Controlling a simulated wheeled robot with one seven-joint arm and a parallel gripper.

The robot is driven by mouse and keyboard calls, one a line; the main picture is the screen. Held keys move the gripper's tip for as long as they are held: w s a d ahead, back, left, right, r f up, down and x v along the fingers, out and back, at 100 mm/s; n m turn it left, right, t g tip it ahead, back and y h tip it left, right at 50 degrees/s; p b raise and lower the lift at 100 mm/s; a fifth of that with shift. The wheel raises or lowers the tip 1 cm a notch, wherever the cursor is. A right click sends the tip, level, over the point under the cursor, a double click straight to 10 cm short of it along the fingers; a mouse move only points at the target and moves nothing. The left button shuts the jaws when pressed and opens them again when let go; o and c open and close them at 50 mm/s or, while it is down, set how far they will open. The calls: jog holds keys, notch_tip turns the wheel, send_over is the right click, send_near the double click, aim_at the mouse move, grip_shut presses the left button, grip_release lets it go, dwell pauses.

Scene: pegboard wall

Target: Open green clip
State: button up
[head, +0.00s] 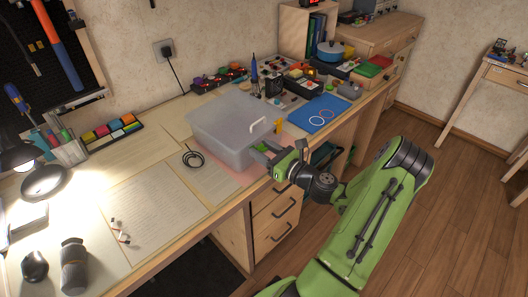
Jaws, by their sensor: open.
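A translucent grey lidded box (215,128) stands on the desk, left of my gripper.
A coiled black cable (193,157) and paper sheets (147,183) lie left of the box. A blue board with rings (318,115) lies to its right. A lit lamp (42,180) stands at far left. Drawers (277,220) are under the desk; open floor is at right.

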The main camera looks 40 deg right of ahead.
jog(key=shift+c, duration=0.3)
grip_shut()
jog(key=r+p, duration=0.1)
jog(key=p, duration=0.2)
jog(key=shift+w+g, duration=0.1)
jog(key=shift+g, duration=0.3)
jog(key=shift+f+p, duration=0.2)
jog(key=shift+p, duration=0.6)
jog(key=shift+f, duration=0.15)
jog(key=shift+o, duration=0.3)
grip_release()
